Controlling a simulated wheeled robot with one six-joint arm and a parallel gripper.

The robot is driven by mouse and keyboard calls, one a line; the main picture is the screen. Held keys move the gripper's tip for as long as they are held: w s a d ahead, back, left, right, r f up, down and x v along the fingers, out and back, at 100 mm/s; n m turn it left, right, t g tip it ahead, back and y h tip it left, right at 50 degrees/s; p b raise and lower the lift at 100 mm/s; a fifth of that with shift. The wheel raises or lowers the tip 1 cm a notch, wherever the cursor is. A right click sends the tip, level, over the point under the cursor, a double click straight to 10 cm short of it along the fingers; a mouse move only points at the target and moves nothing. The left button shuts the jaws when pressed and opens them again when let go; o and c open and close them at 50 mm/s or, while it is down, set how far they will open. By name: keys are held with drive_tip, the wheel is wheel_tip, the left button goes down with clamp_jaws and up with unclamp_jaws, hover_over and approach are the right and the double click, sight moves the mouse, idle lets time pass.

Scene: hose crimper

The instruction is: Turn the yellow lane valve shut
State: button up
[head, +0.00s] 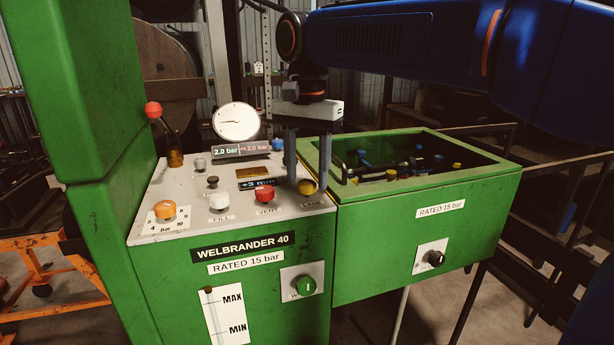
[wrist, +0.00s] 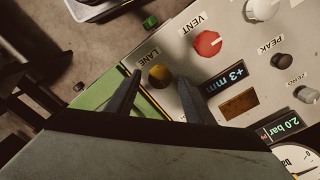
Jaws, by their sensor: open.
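The yellow lane valve (head: 306,187) is a round knob at the right end of the grey panel on the green machine. In the wrist view the yellow knob (wrist: 159,76) sits beside the LANE label, just beyond and between my fingertips. My gripper (head: 308,188) points down over the knob, with its two fingers apart on either side in the head view. In the wrist view my gripper (wrist: 160,82) is open and empty. Whether a finger touches the knob cannot be told. Any position mark on the knob is too small to read.
A red VENT knob (head: 265,195) stands just left of the yellow one, with a white FILL knob (head: 219,201) further left. The gauge (head: 236,121) and a pressure display (head: 240,150) stand behind. A green bin (head: 430,205) holding loose parts adjoins the panel on the right.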

drive_tip(key=shift+f, duration=0.6)
drive_tip(key=c, duration=1)
drive_tip(key=shift+c, duration=0.2)
